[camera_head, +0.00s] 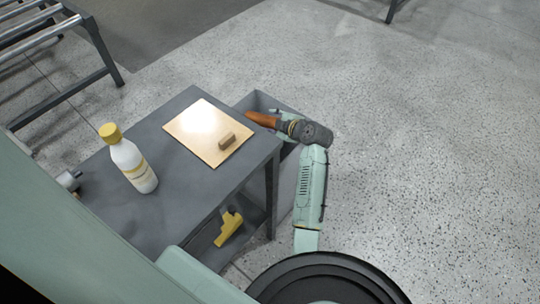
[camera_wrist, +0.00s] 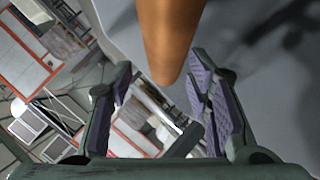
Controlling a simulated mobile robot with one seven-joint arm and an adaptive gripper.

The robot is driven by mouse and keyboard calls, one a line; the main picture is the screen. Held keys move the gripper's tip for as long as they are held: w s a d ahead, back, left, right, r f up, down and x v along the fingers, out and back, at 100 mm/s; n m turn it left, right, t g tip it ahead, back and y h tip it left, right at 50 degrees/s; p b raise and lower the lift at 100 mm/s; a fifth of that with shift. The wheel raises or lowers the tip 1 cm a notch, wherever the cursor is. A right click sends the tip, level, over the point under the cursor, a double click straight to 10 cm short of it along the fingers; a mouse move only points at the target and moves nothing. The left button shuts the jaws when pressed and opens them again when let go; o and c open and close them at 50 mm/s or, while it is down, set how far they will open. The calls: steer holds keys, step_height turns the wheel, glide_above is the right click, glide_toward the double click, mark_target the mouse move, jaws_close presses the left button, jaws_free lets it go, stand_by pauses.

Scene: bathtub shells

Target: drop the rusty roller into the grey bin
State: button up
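The rusty roller (camera_head: 262,119) is an orange-brown rod at the left of my gripper (camera_head: 280,124), over the opening of the grey bin (camera_head: 284,200) in the head view. In the wrist view the roller (camera_wrist: 170,35) comes in from the top edge, and its narrower end lies near and between the two fingertips of my gripper (camera_wrist: 160,75). The fingers are spread, with a clear gap between the roller and the left finger. I cannot tell whether the right finger touches it. The bin stands against the table's right side, and the table partly hides it.
The grey table (camera_head: 190,100) carries a wooden board (camera_head: 197,127) with a small brown block (camera_head: 227,141), and a white bottle (camera_head: 134,168) with a yellow cap. A yellow tool (camera_head: 229,228) lies on the lower shelf. The floor at the right is clear.

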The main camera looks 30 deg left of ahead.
steer(key=o, duration=0.3)
steer(key=shift+f, duration=0.1)
steer(key=v, duration=1.2)
